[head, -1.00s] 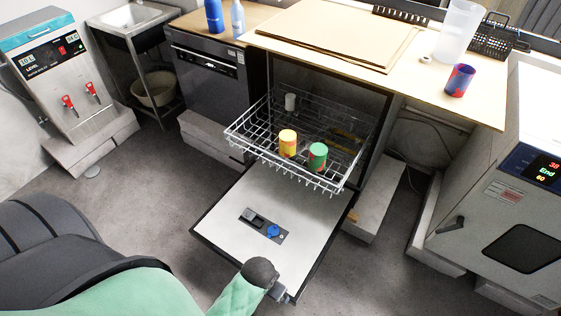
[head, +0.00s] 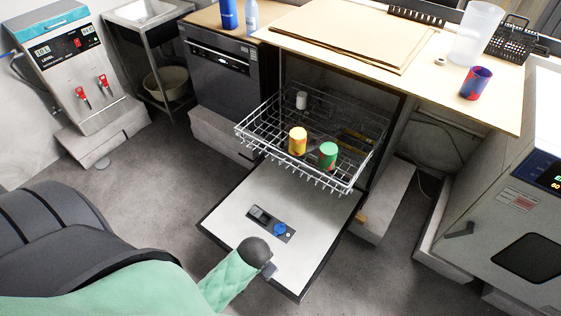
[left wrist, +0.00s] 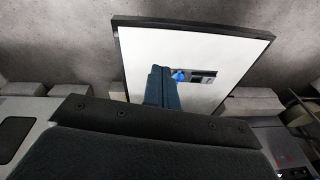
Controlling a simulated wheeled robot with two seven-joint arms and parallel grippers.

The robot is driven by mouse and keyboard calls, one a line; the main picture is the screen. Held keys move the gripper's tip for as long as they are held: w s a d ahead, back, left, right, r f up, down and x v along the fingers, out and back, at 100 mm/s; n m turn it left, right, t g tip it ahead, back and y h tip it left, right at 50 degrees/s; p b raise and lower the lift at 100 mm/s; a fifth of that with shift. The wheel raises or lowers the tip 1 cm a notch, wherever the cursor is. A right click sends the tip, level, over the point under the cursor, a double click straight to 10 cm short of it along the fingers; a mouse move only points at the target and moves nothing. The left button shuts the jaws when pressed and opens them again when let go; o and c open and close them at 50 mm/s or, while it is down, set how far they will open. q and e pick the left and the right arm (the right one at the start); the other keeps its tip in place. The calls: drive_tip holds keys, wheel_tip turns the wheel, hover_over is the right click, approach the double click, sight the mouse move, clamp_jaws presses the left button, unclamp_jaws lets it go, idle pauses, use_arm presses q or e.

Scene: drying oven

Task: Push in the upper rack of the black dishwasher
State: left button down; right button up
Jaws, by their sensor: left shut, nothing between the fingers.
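The upper rack (head: 345,184) of the open dishwasher is a white wire basket, pulled out above the lowered door (head: 318,222). It holds a yellow-orange cup (head: 298,141), a green-and-red cup (head: 328,155) and a white cup (head: 301,99) further back. My left gripper (head: 268,271) is over the outer part of the door, in front of the rack and apart from it. In the left wrist view its blue fingers (left wrist: 160,88) are together and empty, against the white door (left wrist: 150,45). The rack does not show there. My right gripper is not in view.
The wooden countertop (head: 300,30) overhangs the dishwasher, with a red-blue cup (head: 475,83) and a clear pitcher (head: 476,32) on it. Another closed dark appliance (head: 215,80) stands left. A white oven (head: 510,200) is at right. Grey floor is free left of the door.

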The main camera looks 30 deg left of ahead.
use_arm(q)
drive_tip(key=w+a+r+m+t+y, duration=0.25)
drive_tip(key=w+a, duration=0.35)
drive_tip(key=a, duration=0.4)
drive_tip(key=w+a+r+m+t+y, duration=0.2)
drive_tip(key=w+a+r+t+y, duration=0.1)
drive_tip(key=w+a, duration=0.55)
drive_tip(key=w+a+r+m+t+h, duration=0.1)
drive_tip(key=w+a+r+m+t, duration=0.2)
drive_tip(key=w+r+m+t, duration=0.15)
drive_tip(key=w+d+r+m+t+h, duration=0.2)
drive_tip(key=d+m+t+h, duration=0.2)
drive_tip(key=d+m+h, duration=0.3)
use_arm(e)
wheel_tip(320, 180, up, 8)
use_arm(q)
drive_tip(key=d+p+x, duration=0.1)
drive_tip(key=p+x, duration=0.2)
drive_tip(key=x, duration=1.1)
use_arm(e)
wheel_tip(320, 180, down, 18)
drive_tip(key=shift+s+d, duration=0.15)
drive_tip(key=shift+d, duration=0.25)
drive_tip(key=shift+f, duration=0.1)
